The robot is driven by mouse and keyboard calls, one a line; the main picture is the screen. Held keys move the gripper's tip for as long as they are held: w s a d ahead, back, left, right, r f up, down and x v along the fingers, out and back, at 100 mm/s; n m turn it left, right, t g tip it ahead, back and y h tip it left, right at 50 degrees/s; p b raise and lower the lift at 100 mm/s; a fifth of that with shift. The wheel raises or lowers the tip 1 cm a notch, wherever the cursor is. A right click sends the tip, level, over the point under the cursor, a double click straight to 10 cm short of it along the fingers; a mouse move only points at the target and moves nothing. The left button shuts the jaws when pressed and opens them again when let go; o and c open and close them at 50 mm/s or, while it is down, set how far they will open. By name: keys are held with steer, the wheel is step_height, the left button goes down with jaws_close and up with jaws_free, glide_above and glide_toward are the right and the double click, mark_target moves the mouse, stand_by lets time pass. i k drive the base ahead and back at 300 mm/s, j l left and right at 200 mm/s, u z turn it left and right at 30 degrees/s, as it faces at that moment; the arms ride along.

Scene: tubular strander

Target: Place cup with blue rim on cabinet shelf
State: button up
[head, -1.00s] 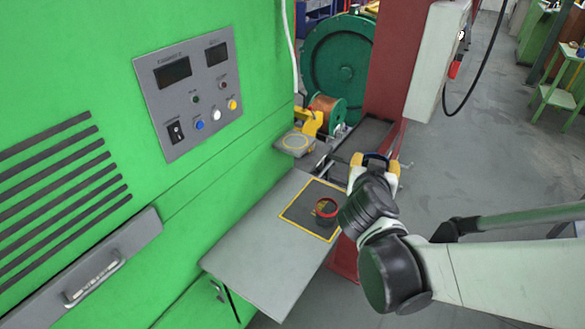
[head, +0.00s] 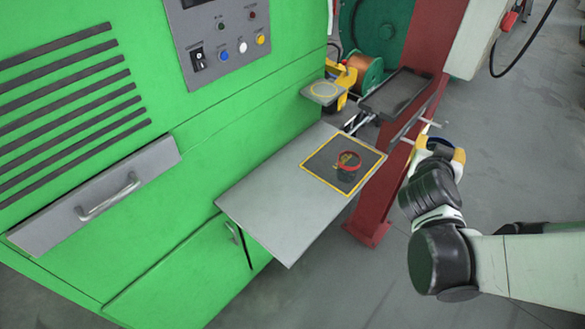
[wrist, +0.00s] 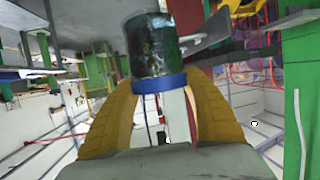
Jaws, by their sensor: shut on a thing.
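My gripper (head: 440,147) is shut on a cup with a blue rim (head: 439,137), held in the air right of the grey shelf and the red post. In the wrist view the yellow fingers of my gripper (wrist: 160,88) flank the dark green cup (wrist: 158,48), its blue rim facing my palm. The grey shelf (head: 270,212) juts from the green cabinet (head: 185,185). On it is a dark square with a yellow border, and a cup with a red rim (head: 347,166) stands there.
A red post (head: 395,165) stands between the shelf and my gripper. The shelf's near left part is bare.

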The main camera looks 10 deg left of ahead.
mark_target(274, 199)
steer(key=l+u, duration=0.35)
steer(key=l, duration=0.2)
steer(key=l+u, duration=0.35)
steer(key=l, duration=0.2)
steer(key=l+u, duration=0.35)
steer(key=l, duration=0.2)
steer(key=i, duration=0.5)
